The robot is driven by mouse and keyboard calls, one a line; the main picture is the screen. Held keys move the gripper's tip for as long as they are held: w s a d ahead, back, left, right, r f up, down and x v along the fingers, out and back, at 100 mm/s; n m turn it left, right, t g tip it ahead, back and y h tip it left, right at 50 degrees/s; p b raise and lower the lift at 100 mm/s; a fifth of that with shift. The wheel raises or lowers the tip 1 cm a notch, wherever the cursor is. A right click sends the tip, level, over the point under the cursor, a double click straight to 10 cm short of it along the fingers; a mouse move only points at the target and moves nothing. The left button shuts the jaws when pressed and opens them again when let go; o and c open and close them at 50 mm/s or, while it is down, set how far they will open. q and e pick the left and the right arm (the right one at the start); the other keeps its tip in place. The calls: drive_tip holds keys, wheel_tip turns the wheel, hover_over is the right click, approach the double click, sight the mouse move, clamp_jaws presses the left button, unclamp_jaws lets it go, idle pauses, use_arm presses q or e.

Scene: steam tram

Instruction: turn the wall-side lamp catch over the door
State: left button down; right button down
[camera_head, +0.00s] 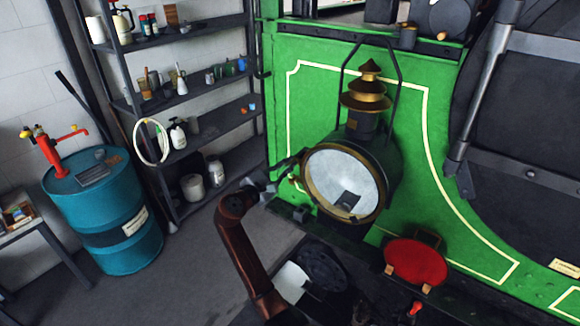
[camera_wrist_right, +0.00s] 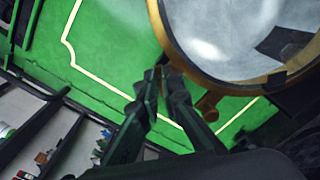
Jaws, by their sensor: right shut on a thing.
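The lamp (camera_head: 350,180) is a large dark green lantern with a brass chimney, on the front of the green tram body. Its round glass door (camera_head: 340,185) has a brass rim and looks closed; the rim also shows in the wrist view (camera_wrist_right: 186,50). My right gripper (camera_head: 297,163) is at the rim's left, wall-side edge. In the wrist view its fingertips (camera_wrist_right: 163,76) are close together at the rim, shut on the small catch, which they mostly hide. A brass knob (camera_wrist_right: 207,106) sits on the rim beside the fingers. My left gripper is not in view.
A grey shelf rack (camera_head: 188,145) with bottles and cans stands at the left wall. A blue drum (camera_head: 110,215) with a red pump (camera_head: 52,152) stands beside it. A red disc (camera_head: 415,262) sits low at the lamp's right. The floor between drum and tram is clear.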

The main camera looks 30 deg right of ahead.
drive_tip(key=m+b, duration=0.2)
drive_tip(key=m, duration=0.1)
drive_tip(key=m+b, duration=0.3)
drive_tip(key=f+m+b, duration=0.1)
drive_tip(key=m+b, duration=0.1)
drive_tip(key=m, duration=0.2)
drive_tip(key=shift+s+d+f, duration=0.1)
drive_tip(key=shift+s+d, duration=0.05)
drive_tip(key=shift+s, duration=0.1)
drive_tip(key=shift+b, duration=0.35)
drive_tip(key=c, duration=2.3)
unclamp_jaws()
drive_tip(key=shift+w+d+f, duration=0.1)
drive_tip(key=shift+w, duration=0.05)
drive_tip(key=shift+o, duration=0.9)
drive_tip(key=shift+w+d+f, duration=0.15)
drive_tip(key=shift+d+f, duration=0.15)
drive_tip(key=shift+d, duration=0.1)
drive_tip(key=v, duration=1.2)
drive_tip(key=shift+m, duration=0.3)
